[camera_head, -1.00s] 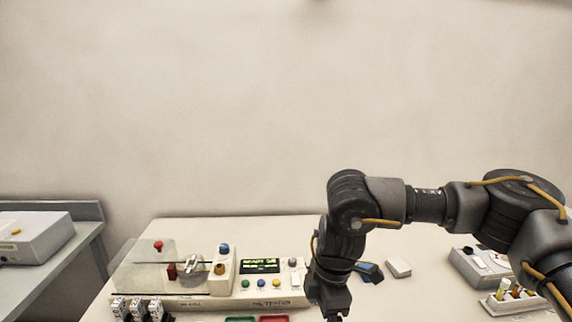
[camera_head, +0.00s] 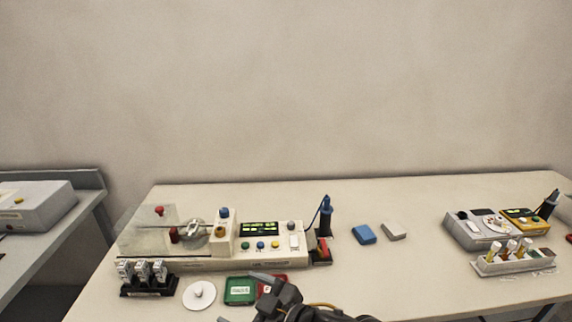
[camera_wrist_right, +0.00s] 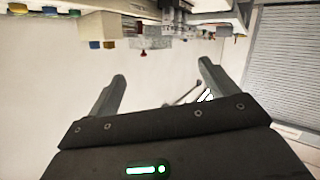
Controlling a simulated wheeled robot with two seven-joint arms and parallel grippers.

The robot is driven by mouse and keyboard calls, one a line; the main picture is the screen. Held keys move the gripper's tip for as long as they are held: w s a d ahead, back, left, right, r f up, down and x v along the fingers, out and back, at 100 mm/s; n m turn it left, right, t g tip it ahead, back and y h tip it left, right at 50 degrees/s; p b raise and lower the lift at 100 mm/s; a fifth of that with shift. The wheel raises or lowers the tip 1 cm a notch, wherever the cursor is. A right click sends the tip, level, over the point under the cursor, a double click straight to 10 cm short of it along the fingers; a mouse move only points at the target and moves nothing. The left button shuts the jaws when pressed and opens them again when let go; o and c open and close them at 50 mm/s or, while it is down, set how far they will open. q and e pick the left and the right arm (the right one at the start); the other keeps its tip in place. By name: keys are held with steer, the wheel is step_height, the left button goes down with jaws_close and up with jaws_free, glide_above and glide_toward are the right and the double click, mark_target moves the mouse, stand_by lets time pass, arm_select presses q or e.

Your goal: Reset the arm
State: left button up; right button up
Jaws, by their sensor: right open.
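My right gripper (camera_head: 283,294) shows at the bottom edge of the head view, in front of the red tray and partly cut off with its dark arm. In the right wrist view its two grey fingers (camera_wrist_right: 162,82) are spread wide with nothing between them. The white transformer test device (camera_head: 260,245) with a lit green display, coloured buttons and a clear cover stands on the table beyond the gripper. It also shows along the top of the right wrist view (camera_wrist_right: 105,25). My left gripper is not in view.
A green tray (camera_head: 240,290), a white disc (camera_head: 199,295) and a black stand with white modules (camera_head: 148,287) lie left of the gripper. A blue block (camera_head: 364,234) and a grey block (camera_head: 393,231) lie right of the device. A tube rack (camera_head: 512,264) stands far right.

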steer(key=s+d+f+m+h, duration=0.2)
steer(key=d+f+m+h, duration=0.2)
steer(key=d+f, duration=0.45)
steer(key=s+d+f+m+h, duration=0.3)
steer(key=d+f+m+h, duration=0.2)
steer(key=d, duration=0.6)
steer(key=s+d+f+m+g+h, duration=0.3)
steer(key=s+d+f+g, duration=0.35)
steer(key=s+d, duration=0.75)
step_height(320, 180, down, 28)
steer(key=s, duration=0.2)
steer(key=s+d+f, duration=0.2)
steer(key=s+f, duration=1.3)
steer(key=s, duration=0.1)
steer(key=shift+s+f+g+h, duration=0.25)
steer(key=shift+s+g+h, duration=0.05)
steer(key=shift+g, duration=0.05)
